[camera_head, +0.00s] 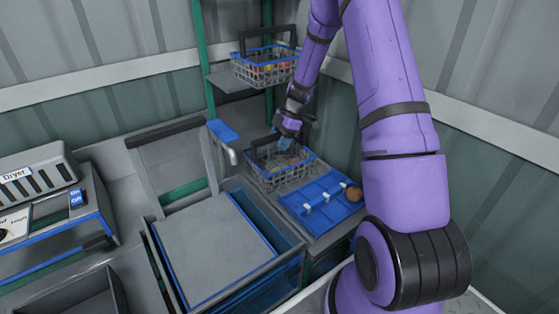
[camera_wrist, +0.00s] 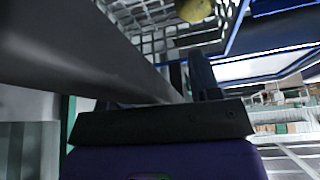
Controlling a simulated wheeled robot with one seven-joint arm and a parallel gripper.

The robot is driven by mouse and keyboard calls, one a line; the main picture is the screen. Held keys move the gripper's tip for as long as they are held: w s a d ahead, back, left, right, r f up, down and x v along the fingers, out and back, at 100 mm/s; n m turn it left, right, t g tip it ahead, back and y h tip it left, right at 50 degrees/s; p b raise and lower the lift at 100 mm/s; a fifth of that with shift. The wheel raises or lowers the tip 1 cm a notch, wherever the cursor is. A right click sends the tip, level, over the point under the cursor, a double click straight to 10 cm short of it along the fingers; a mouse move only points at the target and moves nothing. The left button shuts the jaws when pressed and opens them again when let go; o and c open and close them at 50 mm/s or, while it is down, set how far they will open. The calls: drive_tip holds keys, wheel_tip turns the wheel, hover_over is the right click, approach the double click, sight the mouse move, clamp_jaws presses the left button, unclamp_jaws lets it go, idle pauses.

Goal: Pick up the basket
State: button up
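A grey wire basket (camera_head: 282,178) with a blue rim and a dark handle stands on the lower surface in the head view. My gripper (camera_head: 286,138) points down at the basket's upper right side, close to its handle. In the wrist view, a broad dark bar, seemingly the handle (camera_wrist: 85,45), runs diagonally to my gripper (camera_wrist: 190,82). Grey basket mesh (camera_wrist: 150,42) shows beyond it, with a round yellowish item (camera_wrist: 193,10) there. The fingers are dark and partly hidden, so I cannot tell whether they grip the handle.
A second basket (camera_head: 265,72) holding colourful items stands on the green-posted shelf above. A grey-topped bin (camera_head: 215,250) stands in front, and a dryer (camera_head: 35,180) is at left.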

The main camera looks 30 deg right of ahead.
clamp_jaws()
